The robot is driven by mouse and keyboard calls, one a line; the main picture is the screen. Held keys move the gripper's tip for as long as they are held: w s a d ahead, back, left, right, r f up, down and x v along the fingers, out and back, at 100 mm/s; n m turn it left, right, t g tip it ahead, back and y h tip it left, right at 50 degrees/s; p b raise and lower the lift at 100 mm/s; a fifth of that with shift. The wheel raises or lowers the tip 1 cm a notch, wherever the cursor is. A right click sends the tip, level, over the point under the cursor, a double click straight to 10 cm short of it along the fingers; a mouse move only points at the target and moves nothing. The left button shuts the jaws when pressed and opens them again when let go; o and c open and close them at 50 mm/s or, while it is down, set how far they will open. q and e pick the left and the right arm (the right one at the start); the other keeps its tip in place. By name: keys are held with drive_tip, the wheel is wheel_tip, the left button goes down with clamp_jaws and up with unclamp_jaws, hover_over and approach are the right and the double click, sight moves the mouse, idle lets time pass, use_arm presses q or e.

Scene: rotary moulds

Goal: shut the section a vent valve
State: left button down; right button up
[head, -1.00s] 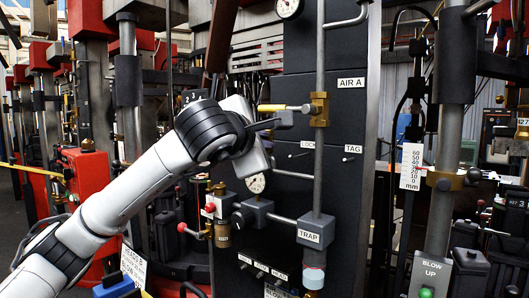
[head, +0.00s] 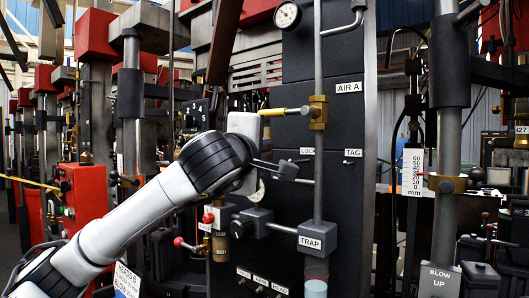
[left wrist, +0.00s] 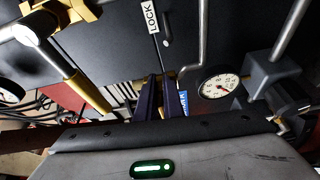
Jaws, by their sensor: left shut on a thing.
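My left gripper (head: 282,168) is in front of the dark panel, below the yellow-handled AIR A valve (head: 285,111) and above the TRAP block. My right gripper is not in view.
A pressure gauge (left wrist: 220,86) sits close right of the fingers in the left wrist view. The TRAP block (head: 317,238) and upright pipe (head: 318,150) are close to the gripper. The LOCK plate (left wrist: 152,17) is near.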

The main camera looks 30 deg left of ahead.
use_arm(q)
drive_tip(key=shift+f, duration=0.15)
drive_tip(key=c, duration=1.9)
unclamp_jaws()
drive_tip(key=b+v, duration=0.1)
drive_tip(key=v, duration=0.9)
drive_tip(key=shift+s, duration=0.15)
